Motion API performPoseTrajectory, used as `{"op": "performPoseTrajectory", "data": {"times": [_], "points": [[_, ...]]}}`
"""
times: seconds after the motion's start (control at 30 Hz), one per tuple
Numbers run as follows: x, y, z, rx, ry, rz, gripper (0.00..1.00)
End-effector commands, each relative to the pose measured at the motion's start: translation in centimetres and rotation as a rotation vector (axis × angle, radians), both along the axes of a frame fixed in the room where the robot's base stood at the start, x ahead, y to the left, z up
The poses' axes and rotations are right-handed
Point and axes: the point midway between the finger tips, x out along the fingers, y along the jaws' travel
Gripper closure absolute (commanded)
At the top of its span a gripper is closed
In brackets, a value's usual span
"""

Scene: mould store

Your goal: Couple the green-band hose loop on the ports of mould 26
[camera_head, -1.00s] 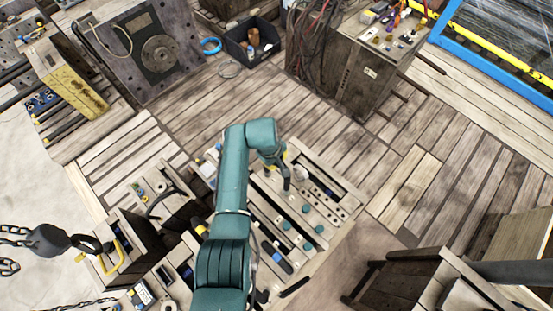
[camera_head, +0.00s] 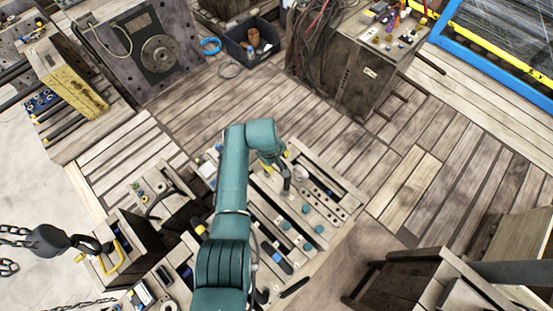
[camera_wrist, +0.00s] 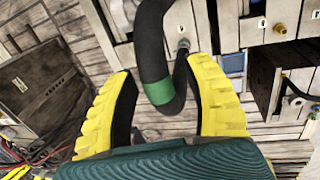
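My gripper (camera_wrist: 160,90) has yellow fingers with dark pads and is open, with gaps on both sides of the hose between them. The black hose loop (camera_wrist: 150,40) has a green band (camera_wrist: 158,92) near its bend, which lies between the fingers. One end of the loop runs up to a metal fitting (camera_wrist: 183,45) on a pale block; I cannot tell whether it is coupled. The other end runs out of the top of the wrist view. In the head view, my gripper (camera_head: 284,172) is over the slotted pale bench (camera_head: 270,215). No number 26 is readable.
A yellow fitting (camera_wrist: 280,28) and another dark hose (camera_wrist: 289,92) are at the right in the wrist view. A dark cabinet (camera_head: 345,75) with hanging cables stands behind the bench. A chain hook (camera_head: 50,241) hangs at the left. Wooden floor is clear right of the bench.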

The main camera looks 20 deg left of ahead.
Motion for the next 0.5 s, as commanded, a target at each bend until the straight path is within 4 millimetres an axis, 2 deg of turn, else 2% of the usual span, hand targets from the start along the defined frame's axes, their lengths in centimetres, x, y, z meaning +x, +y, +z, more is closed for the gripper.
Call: {"op": "performPoseTrajectory", "data": {"times": [0.13, 0.23, 0.5], "points": [[-0.1, 0.0, 0.1, 0.0, 0.002, 0.0, 0.49], [-0.2, 0.1, 1.2, 0.001, -0.001, 0.0, 0.49], [-1.3, 0.6, 7.6, 0.002, -0.004, 0.001, 0.49]]}}
